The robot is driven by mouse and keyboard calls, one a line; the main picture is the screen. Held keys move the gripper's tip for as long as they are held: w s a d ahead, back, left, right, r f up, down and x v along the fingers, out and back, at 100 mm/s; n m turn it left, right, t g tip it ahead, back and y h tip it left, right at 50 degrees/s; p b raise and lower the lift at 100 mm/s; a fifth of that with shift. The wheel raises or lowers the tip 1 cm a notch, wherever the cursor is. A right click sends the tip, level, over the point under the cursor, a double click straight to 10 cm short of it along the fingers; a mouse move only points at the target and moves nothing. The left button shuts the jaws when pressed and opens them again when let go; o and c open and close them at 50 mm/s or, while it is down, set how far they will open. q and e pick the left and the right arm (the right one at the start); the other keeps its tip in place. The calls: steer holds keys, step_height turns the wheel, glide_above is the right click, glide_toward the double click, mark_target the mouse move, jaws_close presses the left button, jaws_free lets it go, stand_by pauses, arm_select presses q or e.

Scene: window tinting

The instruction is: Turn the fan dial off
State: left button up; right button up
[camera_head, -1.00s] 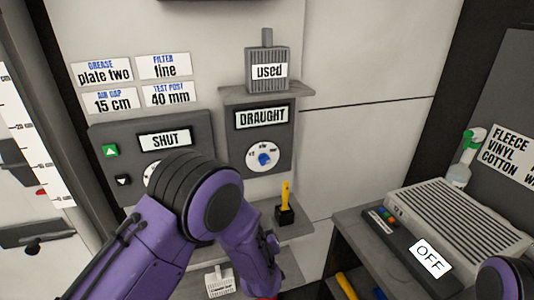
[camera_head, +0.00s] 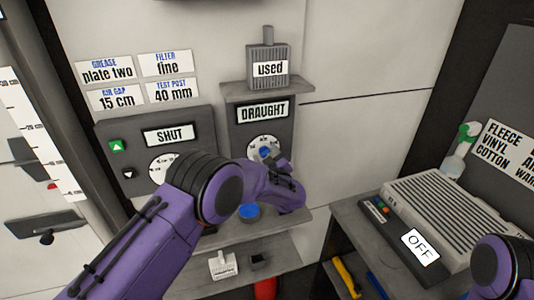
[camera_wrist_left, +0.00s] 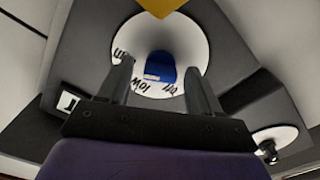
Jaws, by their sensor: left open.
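The fan dial, a white round dial face (camera_head: 254,142) with a blue knob (camera_head: 265,151), is on a grey panel under a DRAUGHT label (camera_head: 262,111). My left gripper (camera_head: 272,158) is at the dial and covers part of it. In the left wrist view, the blue knob (camera_wrist_left: 160,68) lies between the two open fingers, with a gap on each side; I cannot tell if either touches it. The printed words on the face show only in part, so the setting is unclear. My right gripper is out of view; part of my right arm shows at lower right.
A SHUT panel (camera_head: 117,176) with a second dial and two buttons is left of the dial. A box marked used (camera_head: 268,69) stands on a ledge above. A blue round item (camera_head: 249,211) is on the shelf below.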

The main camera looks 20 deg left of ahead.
arm_select(q)
steer(key=c, duration=1)
steer(key=shift+f+n+b, duration=0.2)
steer(key=shift+n+b, duration=0.3)
steer(key=shift+b, duration=0.35)
steer(key=shift+c, duration=0.2)
steer(key=shift+f+n+b, duration=0.1)
steer(key=shift+n+b, duration=11.4)
steer(key=shift+b, duration=3.6)
steer(key=o, duration=1)
steer(key=shift+o, duration=0.2)
